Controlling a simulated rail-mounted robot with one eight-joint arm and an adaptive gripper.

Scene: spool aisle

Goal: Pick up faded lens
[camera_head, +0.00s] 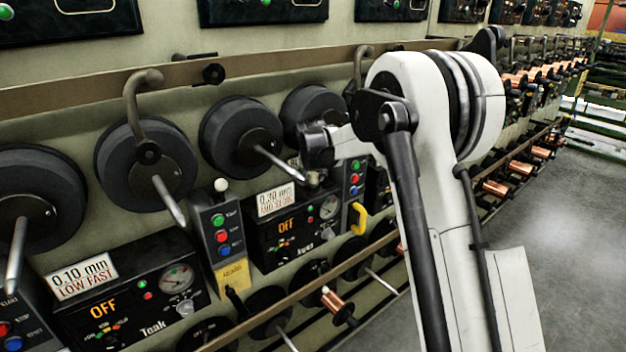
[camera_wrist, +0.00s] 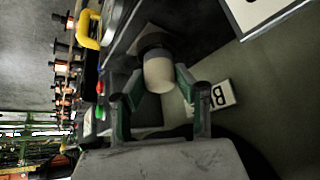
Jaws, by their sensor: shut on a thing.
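The faded lens (camera_wrist: 159,76) is a pale beige cylinder with a rounded end, seen in the wrist view between the two green-lined fingers of my gripper (camera_wrist: 160,82). My gripper is shut on it. A dark collar (camera_wrist: 154,43) is at the lens's far end, and I cannot tell whether the lens is still seated in it. In the head view my gripper (camera_head: 314,178) is by the control panel marked 0.30 mm (camera_head: 276,199), near its top right. The held lens is hidden there by the gripper.
Another whitish lens (camera_head: 221,184) tops the button box (camera_head: 220,235) to the left. Black spool discs with metal spindles (camera_head: 240,135) line the wall close by. A yellow handle (camera_head: 359,218) is just below right. The floor (camera_head: 560,240) at right is clear.

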